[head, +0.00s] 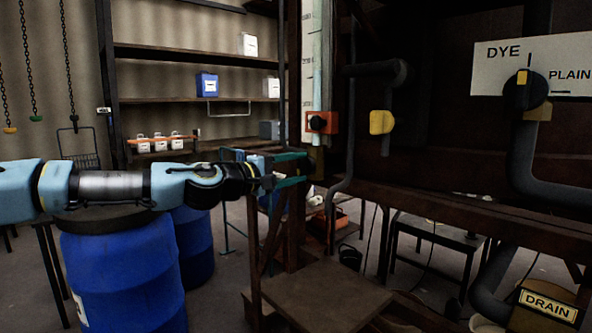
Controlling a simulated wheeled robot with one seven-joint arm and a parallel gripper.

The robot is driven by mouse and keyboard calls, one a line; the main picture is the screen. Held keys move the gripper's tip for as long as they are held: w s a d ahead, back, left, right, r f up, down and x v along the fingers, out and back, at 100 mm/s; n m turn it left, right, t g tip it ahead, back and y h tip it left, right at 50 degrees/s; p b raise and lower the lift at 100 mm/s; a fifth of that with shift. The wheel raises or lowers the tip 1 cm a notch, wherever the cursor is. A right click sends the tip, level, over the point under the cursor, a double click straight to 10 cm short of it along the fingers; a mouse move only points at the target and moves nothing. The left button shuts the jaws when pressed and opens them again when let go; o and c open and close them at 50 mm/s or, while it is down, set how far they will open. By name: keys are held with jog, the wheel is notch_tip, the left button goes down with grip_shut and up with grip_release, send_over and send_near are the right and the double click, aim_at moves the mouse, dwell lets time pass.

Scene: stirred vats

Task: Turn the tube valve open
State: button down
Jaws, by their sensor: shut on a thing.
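The tube valve (320,122) is an orange-red block with a round black knob, at the foot of the upright clear sight tube (318,60) in the head view. My gripper (297,169) reaches in from the left, below the valve and slightly left of it in the picture. Its teal fingers lie one above the other, shut on a small dark thing. What that thing is cannot be made out against the dark frame. The knob shows no gripper on it. Its setting is hard to read.
A yellow valve handle (381,122) hangs on the pipe to the right. A black selector knob (526,88) sits by the DYE/PLAIN plate (490,60). A dark post (293,70) stands close to the tube. Blue barrels (125,275) stand below my arm. A bench (320,295) is at lower centre.

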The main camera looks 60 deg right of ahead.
jog(key=shift+c, duration=1.2)
grip_release()
jog(key=b+v, duration=0.3)
jog(key=v, duration=0.7)
jog(key=shift+a, duration=0.4)
jog(key=shift+w, duration=0.15)
jog(key=shift+f, duration=0.1)
